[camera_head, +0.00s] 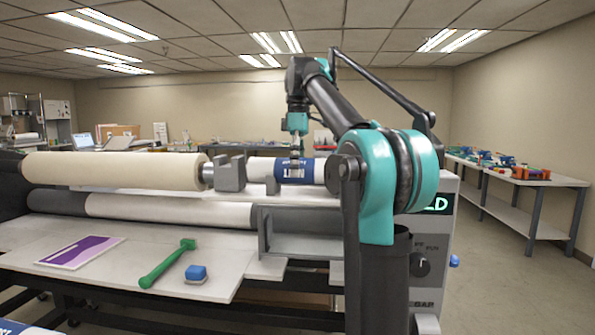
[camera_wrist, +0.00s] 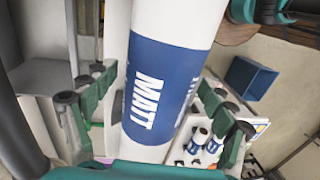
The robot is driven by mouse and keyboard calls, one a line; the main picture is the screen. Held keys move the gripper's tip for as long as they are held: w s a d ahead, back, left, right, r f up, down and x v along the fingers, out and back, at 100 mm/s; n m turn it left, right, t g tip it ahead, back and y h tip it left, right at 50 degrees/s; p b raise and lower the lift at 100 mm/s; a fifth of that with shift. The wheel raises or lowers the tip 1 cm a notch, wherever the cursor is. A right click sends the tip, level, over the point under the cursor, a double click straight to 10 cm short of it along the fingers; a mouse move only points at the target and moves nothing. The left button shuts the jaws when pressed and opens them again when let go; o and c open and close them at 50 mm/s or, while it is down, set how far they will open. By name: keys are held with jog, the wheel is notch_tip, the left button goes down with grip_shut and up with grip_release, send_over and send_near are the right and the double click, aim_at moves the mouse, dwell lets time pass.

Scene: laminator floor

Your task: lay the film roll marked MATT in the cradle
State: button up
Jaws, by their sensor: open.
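The MATT film roll (camera_head: 311,171), white with a blue label band, lies level at the right end of the machine, in line with the large cream roll. It also fills the middle of the wrist view (camera_wrist: 158,95), where MATT is readable. My gripper (camera_head: 295,152) is over the roll from above. In the wrist view its green fingers are spread, one on each side of the roll, apart from it as far as I can see. Grey cradle uprights (camera_head: 230,174) stand at the roll's left end. Whether the roll rests fully in them is hidden.
The cream roll (camera_head: 110,168) lies at left on the machine. Smaller blue-banded rolls (camera_wrist: 203,145) and a blue bin (camera_wrist: 250,77) show in the wrist view.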

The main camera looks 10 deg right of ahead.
jog(key=shift+w+d+r, duration=0.1)
jog(key=shift+w+r, duration=0.1)
jog(key=shift+r, duration=1.05)
jog(key=shift+w+d+r, duration=0.1)
jog(key=shift+w+r, duration=0.05)
jog(key=shift+r, duration=1.05)
jog(key=shift+w+r, duration=0.2)
jog(key=shift+r, duration=1.05)
